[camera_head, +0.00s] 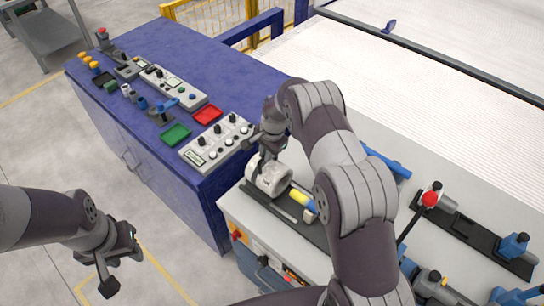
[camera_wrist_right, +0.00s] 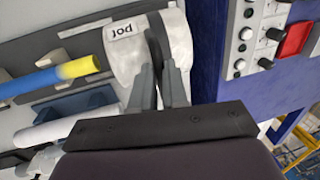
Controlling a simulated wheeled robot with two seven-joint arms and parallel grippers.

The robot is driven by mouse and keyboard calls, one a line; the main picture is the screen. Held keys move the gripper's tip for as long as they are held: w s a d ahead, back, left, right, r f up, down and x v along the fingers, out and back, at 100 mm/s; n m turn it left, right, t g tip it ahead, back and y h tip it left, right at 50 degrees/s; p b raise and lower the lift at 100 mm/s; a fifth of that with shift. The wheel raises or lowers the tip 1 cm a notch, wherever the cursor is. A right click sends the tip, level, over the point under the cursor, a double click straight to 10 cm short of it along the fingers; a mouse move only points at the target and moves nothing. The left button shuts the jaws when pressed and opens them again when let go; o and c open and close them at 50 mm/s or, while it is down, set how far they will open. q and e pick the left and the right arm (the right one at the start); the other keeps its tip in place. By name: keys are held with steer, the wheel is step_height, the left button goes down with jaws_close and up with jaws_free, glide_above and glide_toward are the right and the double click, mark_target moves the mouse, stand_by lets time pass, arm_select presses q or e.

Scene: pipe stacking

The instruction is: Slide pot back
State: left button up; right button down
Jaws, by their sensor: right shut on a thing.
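The white pot (camera_head: 270,178) lies on its side on a dark rail at the left end of the light worktable. It also shows in the wrist view (camera_wrist_right: 128,60), with a "pot" label upside down near its top edge. My right gripper (camera_head: 264,150) is at the pot, with its fingers closed on the pot's wall at the end near the blue cabinet. The fingers also show in the wrist view (camera_wrist_right: 160,70). My left gripper (camera_head: 122,268) hangs over the floor at the lower left, with its fingers apart and empty.
A blue pipe with a yellow end (camera_wrist_right: 60,75) lies close beside the pot. A blue cabinet (camera_head: 190,95) with control boxes and red and green trays stands to the left. A red-knobbed lever (camera_head: 429,200) and black rails (camera_head: 470,235) are at the right. My right arm covers mid-table.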

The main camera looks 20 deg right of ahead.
steer(key=shift+w+r, duration=0.3)
steer(key=c, duration=1.3)
jaws_free()
steer(key=shift+a, duration=0.15)
steer(key=shift+o, duration=0.8)
steer(key=shift+f, duration=0.1)
arm_select(q)
steer(key=shift+w+a, duration=0.2)
steer(key=shift+a, duration=0.15)
steer(key=shift+d+f, duration=0.1)
steer(key=shift+f, duration=0.05)
